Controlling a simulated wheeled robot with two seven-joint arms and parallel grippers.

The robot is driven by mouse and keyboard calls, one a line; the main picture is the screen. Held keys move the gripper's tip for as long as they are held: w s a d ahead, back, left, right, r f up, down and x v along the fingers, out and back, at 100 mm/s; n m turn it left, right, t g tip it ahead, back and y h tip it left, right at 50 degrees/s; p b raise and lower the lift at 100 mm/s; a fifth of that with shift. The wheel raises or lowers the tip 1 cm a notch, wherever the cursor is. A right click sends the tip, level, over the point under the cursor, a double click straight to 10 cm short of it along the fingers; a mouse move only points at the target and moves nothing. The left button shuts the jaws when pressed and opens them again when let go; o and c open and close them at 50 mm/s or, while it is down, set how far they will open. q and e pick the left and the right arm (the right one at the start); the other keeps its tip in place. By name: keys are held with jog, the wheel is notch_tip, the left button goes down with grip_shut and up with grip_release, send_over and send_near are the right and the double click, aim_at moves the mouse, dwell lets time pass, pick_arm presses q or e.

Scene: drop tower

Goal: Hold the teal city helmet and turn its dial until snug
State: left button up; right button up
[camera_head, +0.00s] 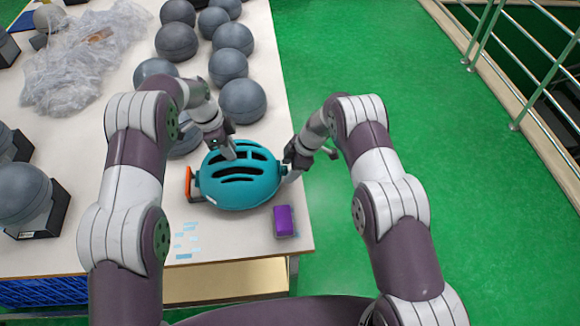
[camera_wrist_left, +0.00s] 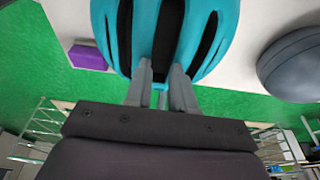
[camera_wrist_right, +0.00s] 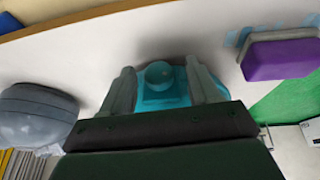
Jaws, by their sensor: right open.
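The teal helmet (camera_head: 240,180) with dark vent slots is at the table's near right corner; it also shows in the left wrist view (camera_wrist_left: 103,30). My left gripper (camera_head: 228,150) is at its top, with its fingers shut on a narrow teal part of the shell between vents (camera_wrist_left: 162,88). My right gripper (camera_head: 290,172) is at the helmet's right end, open. In the right wrist view a round teal dial (camera_wrist_right: 159,74) sits between its fingers (camera_wrist_right: 163,88), with a gap on each side. The exact finger contact on the helmet is partly hidden.
A purple block (camera_head: 284,221) lies close in front of the helmet. An orange-framed item (camera_head: 189,184) stands at its left end. Several grey spheres (camera_head: 242,101) crowd the table behind, beside clear plastic wrap (camera_head: 75,70). Green floor (camera_head: 400,90) is free to the right.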

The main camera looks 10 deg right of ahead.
jog(key=shift+f, duration=0.1)
jog(key=shift+c, duration=0.2)
jog(key=c, duration=1)
jog(key=shift+w+g, duration=0.1)
jog(key=shift+g, duration=0.6)
jog(key=o, duration=1)
jog(key=shift+o, duration=0.2)
